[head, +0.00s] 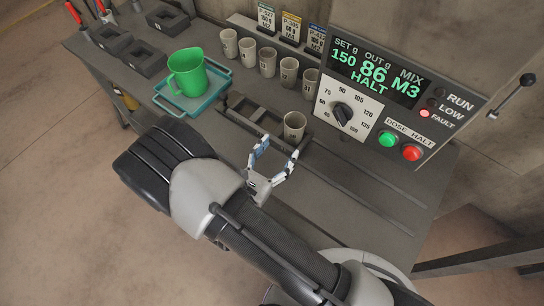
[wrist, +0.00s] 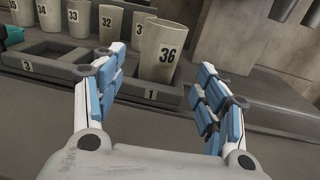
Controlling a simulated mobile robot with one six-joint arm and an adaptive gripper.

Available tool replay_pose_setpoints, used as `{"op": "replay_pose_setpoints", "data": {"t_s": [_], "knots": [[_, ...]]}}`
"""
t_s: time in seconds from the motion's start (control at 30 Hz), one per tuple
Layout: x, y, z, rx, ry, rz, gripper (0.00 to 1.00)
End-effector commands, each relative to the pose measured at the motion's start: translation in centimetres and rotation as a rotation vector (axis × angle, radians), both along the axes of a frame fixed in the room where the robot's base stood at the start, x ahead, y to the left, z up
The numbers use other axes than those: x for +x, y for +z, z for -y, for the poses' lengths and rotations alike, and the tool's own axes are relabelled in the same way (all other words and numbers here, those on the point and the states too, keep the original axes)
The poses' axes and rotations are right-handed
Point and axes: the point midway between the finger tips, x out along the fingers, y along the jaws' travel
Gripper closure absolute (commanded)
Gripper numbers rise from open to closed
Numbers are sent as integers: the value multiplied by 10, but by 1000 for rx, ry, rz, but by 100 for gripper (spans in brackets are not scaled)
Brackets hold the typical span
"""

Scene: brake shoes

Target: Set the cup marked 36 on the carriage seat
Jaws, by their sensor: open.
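The pale cup marked 36 (wrist: 160,48) stands in the seat labelled 1 at the right end of a dark rack (wrist: 80,72). In the head view the cup (head: 294,125) and the rack (head: 240,103) are beyond my gripper. My gripper (head: 280,148) is open and empty. In the wrist view its two blue-padded fingers (wrist: 162,60) frame the cup from left and right, with the cup beyond them, apparently untouched. The cup's base is hidden behind the rack's front wall. I cannot tell for certain which part is the carriage seat; a grooved track (head: 345,180) runs right from the rack.
Several similar cups (head: 268,62) stand in a row behind the rack. A green jug (head: 187,72) sits on a teal tray (head: 214,88) to the left. A control panel (head: 395,85) reading HALT, with its fault lamp red, stands behind right. Bare bench lies in front.

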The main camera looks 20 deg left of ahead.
Motion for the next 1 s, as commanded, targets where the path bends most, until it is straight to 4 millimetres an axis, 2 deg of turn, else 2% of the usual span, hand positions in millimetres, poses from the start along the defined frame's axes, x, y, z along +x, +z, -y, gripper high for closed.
{"op": "replay_pose_setpoints", "data": {"t_s": [0.1, 0.27, 1.0], "knots": [[-18, 0, -6, 0, 4, -1, 34], [-30, 0, -8, 1, 0, -1, 34], [-31, 0, -8, 1, 0, -1, 34]]}}
